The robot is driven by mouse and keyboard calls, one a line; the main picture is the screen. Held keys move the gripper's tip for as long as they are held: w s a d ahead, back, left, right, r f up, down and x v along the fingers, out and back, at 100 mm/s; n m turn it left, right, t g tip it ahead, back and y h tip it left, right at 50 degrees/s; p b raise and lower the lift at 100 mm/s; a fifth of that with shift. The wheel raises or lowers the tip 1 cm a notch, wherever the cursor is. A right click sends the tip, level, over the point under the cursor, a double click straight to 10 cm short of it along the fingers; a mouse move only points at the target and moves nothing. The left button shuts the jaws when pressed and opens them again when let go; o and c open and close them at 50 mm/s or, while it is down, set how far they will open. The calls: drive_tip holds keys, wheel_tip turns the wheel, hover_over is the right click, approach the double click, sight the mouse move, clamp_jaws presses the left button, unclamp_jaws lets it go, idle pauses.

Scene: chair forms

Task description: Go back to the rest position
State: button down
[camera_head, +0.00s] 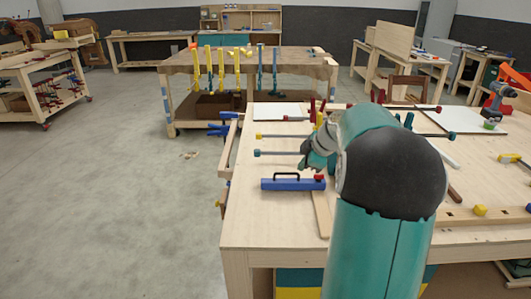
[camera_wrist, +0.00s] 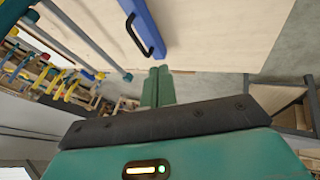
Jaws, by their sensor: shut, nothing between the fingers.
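My gripper (camera_wrist: 158,74) shows in the wrist view with its two green fingers together and nothing between them. In the head view my teal and black arm reaches over the near workbench (camera_head: 255,225), and the gripper end (camera_head: 318,152) is partly hidden behind it. A blue tool with a black handle (camera_head: 291,184) lies on the bench top near its left side, close to my gripper in the picture. The same blue tool (camera_wrist: 141,20) shows just beyond the fingertips in the wrist view. I cannot tell the exact gap between them.
Bar clamps (camera_head: 280,153) lie on the bench. A drill (camera_head: 497,101) stands at the right. A second bench with yellow and blue clamps (camera_head: 222,69) stands behind. A wheeled bench (camera_head: 38,75) is at the left. Open grey floor (camera_head: 110,190) lies left of the near bench.

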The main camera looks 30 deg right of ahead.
drive_tip(key=s+a+r+m+g, duration=0.1)
drive_tip(key=s+a+r+m, duration=0.15)
drive_tip(key=a, duration=0.95)
drive_tip(key=s+a+r+m, duration=0.2)
drive_tip(key=s+a+r, duration=0.15)
drive_tip(key=a, duration=0.75)
drive_tip(key=s+a+f+m, duration=0.2)
drive_tip(key=s+a+m, duration=0.3)
drive_tip(key=s+a, duration=0.8)
drive_tip(key=s, duration=0.3)
drive_tip(key=shift+s+a+f+h, duration=0.15)
drive_tip(key=shift+f+h, duration=0.15)
drive_tip(key=shift+f, duration=0.05)
drive_tip(key=shift+m, duration=0.35)
